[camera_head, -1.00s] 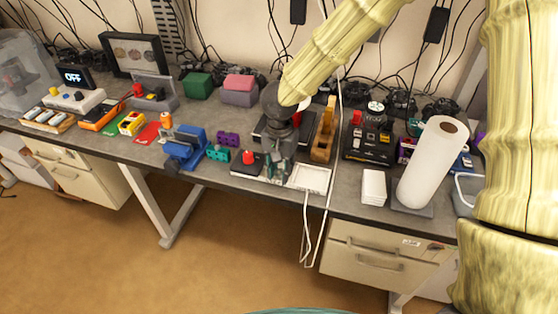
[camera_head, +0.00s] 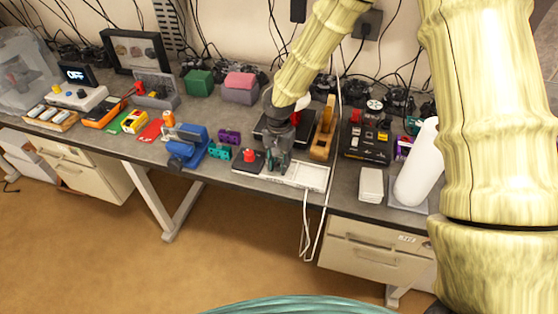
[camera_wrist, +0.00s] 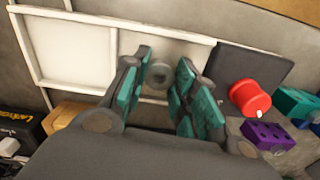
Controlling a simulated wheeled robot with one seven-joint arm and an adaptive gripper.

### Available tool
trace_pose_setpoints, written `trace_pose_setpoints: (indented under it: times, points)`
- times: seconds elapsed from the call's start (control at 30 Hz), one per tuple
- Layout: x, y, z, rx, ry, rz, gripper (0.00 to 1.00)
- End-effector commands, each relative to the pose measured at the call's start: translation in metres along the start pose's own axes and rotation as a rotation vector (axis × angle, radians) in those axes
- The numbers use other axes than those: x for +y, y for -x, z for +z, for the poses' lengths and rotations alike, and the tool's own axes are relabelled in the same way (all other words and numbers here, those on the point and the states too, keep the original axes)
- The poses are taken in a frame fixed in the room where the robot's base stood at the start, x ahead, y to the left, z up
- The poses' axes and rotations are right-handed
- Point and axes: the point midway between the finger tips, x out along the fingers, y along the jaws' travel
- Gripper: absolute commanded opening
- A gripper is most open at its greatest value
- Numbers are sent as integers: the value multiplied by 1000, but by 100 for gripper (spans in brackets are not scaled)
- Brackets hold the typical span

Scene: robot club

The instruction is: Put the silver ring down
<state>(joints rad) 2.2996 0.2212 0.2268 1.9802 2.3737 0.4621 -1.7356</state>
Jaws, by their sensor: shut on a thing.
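My gripper (camera_head: 277,169) is shut on the silver ring, a small grey round piece with a dark centre. The silver ring (camera_wrist: 158,75) shows between the teal-padded fingertips in the wrist view; it is too small to make out in the head view. My gripper (camera_wrist: 159,80) is over the white tray (camera_wrist: 110,42), a shallow rimmed frame with compartments. The tray also shows in the head view (camera_head: 312,178), near the table's front edge. I cannot tell whether the ring touches the tray.
A black block (camera_head: 243,165) with a red knob (camera_head: 249,155) stands left of the tray. A blue vise (camera_head: 188,150) and purple and teal blocks are farther left. A wooden plane (camera_head: 323,138) stands behind the tray. White tiles (camera_head: 371,184) and a paper roll (camera_head: 417,165) are right.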

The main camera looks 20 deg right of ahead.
Motion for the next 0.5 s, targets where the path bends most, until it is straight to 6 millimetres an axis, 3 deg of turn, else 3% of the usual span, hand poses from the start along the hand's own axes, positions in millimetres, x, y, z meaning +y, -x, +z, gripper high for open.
trace_pose_setpoints:
  times: [0.37, 0.4, 0.5]
  points:
    - [0, -3, 0, -1, 0, 0, 3]
    - [0, -3, 0, 0, 0, 0, 32]
    - [0, -3, 0, 0, 0, 0, 49]
